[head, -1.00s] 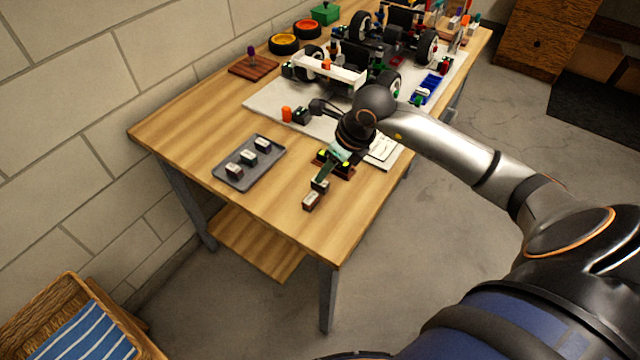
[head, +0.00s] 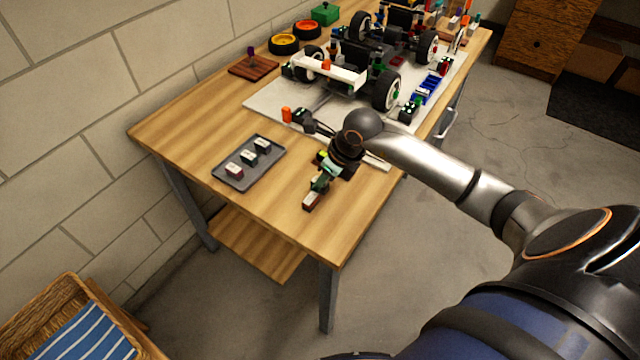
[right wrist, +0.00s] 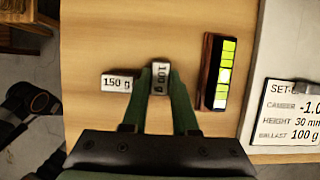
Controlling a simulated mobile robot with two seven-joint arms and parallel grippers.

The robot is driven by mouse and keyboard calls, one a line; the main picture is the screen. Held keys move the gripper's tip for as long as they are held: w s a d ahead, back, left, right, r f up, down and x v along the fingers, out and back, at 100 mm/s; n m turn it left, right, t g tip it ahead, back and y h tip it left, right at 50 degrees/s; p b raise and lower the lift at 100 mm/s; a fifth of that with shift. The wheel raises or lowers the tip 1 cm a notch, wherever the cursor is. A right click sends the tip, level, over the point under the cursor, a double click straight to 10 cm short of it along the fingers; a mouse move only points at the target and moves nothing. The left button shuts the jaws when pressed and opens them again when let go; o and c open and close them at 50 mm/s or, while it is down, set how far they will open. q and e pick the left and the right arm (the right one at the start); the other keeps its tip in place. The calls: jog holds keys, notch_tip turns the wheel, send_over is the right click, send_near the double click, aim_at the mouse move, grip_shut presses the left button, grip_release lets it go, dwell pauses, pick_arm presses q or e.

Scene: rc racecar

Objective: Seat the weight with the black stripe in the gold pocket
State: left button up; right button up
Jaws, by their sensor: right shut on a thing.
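My right gripper (right wrist: 160,85) is low over the table's near end, shut on a dark weight marked 100 g (right wrist: 160,72). In the head view the right gripper (head: 321,185) mostly hides that weight. I cannot make out a black stripe on the held weight. I cannot pick out the gold pocket. My left gripper is not in view.
A grey tray (head: 226,179) holds three small weights to the left. A wooden display with lit green bars (right wrist: 209,75) and a white set-up card (right wrist: 290,113) are to the right in the wrist view. The racecar (head: 340,72) stands on a pale mat further back.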

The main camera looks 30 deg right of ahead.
grip_shut()
jog(key=shift+r, duration=0.55)
notch_tip(320, 180, up, 2)
jog(key=shift+r, duration=0.15)
jog(key=s+a+r, duration=0.2)
jog(key=s+r, duration=0.2)
jog(key=s, duration=0.2)
jog(key=s+a+r, duration=0.2)
jog(key=s+r, duration=0.3)
jog(key=s, duration=0.2)
jog(key=shift+s+a+r, duration=0.15)
jog(key=shift+a+r, duration=0.15)
jog(key=shift+n, duration=0.3)
